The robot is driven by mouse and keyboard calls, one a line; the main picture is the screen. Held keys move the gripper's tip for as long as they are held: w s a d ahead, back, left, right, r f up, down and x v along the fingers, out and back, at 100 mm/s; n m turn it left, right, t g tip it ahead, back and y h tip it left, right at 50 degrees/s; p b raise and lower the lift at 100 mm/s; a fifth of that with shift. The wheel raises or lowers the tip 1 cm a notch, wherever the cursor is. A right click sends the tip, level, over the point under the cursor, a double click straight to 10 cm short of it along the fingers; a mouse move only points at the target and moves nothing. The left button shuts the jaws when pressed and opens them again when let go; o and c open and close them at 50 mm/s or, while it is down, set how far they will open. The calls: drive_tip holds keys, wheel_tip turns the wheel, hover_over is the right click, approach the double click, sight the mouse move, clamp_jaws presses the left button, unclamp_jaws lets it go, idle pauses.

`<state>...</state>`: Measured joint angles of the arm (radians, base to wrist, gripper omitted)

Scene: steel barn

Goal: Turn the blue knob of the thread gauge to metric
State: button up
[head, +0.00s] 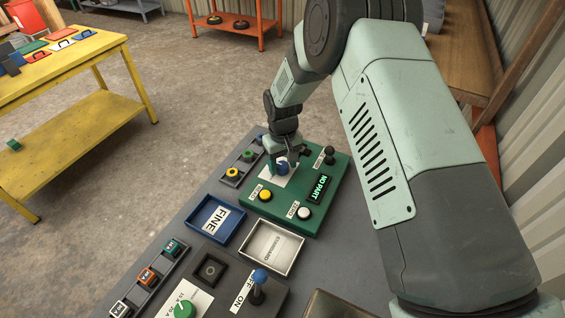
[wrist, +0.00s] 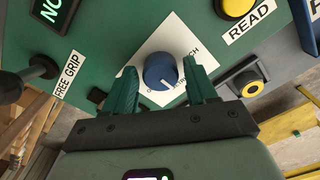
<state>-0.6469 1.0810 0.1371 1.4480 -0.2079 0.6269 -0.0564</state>
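The thread gauge is a green box (head: 325,200) on the grey bench, with a lit display reading NO PART (head: 319,188). Its blue knob (head: 281,169) sits on a white label plate. My gripper (head: 285,160) points down at the knob. In the wrist view the blue knob (wrist: 160,70) lies between the two green fingertips of my gripper (wrist: 160,82), with a gap on each side. The fingers are open. The label (wrist: 170,38) is partly covered by the knob and fingers; "CH" shows at its right, but the setting cannot be read.
The gauge also carries a yellow READ button (wrist: 235,8), a white button (head: 304,213) and a black FREE GRIP lever (wrist: 30,80). A blue FINE tray (head: 203,232) and a white STANDARD tray (head: 250,260) stand close by. A blue-topped lever (head: 260,277) rises near the front.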

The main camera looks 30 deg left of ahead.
sight(283, 165)
drive_tip(key=shift+o, duration=0.7)
wheel_tip(283, 165, up, 11)
drive_tip(key=shift+f, duration=0.1)
